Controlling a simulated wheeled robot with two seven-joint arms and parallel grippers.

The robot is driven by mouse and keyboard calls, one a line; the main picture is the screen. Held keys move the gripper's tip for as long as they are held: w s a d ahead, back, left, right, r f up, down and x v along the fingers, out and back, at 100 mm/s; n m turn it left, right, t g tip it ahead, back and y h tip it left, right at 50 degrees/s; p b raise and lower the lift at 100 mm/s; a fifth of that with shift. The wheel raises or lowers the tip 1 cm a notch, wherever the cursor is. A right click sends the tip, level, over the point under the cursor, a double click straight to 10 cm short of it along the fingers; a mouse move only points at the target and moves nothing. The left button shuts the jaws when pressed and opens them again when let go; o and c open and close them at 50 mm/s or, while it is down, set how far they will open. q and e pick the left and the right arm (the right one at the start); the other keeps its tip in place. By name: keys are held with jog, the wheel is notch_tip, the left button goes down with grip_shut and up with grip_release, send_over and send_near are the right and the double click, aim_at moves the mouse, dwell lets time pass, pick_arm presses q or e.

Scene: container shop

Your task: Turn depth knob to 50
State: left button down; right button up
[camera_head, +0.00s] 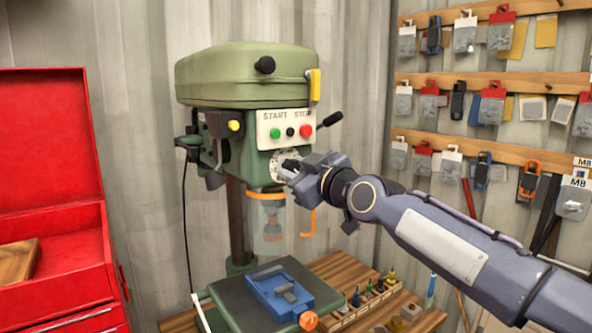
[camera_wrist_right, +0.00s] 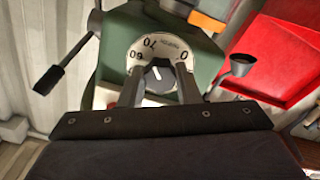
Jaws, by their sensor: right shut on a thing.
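The green drill press (camera_head: 247,90) stands against the corrugated wall. Its depth knob is dark with a white pointer line, on a white numbered dial (camera_wrist_right: 150,52) in the right wrist view. In the head view my right gripper (camera_head: 293,170) covers much of the dial (camera_head: 281,160). My left gripper is not in view.
Above the dial is a panel with start and stop buttons (camera_head: 290,115). A black-tipped lever (camera_head: 331,119) sticks out at right. A blue vise (camera_head: 290,293) is on the press table. A red toolbox (camera_head: 50,170) stands open at left.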

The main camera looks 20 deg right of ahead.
jog(key=n+b, duration=0.2)
jog(key=b, duration=0.1)
jog(key=shift+f+n, duration=0.2)
jog(key=shift+n, duration=0.2)
jog(key=n+b, duration=0.3)
jog(key=shift+n, duration=0.3)
jog(key=n+b, duration=0.2)
jog(key=n, duration=0.2)
jog(key=shift+r+n, duration=0.15)
jog(key=shift+n, duration=0.15)
jog(key=n, duration=0.4)
jog(key=shift+n+b, duration=0.3)
jog(key=shift+b, duration=0.1)
jog(key=o, duration=1)
jog(key=shift+c, duration=0.2)
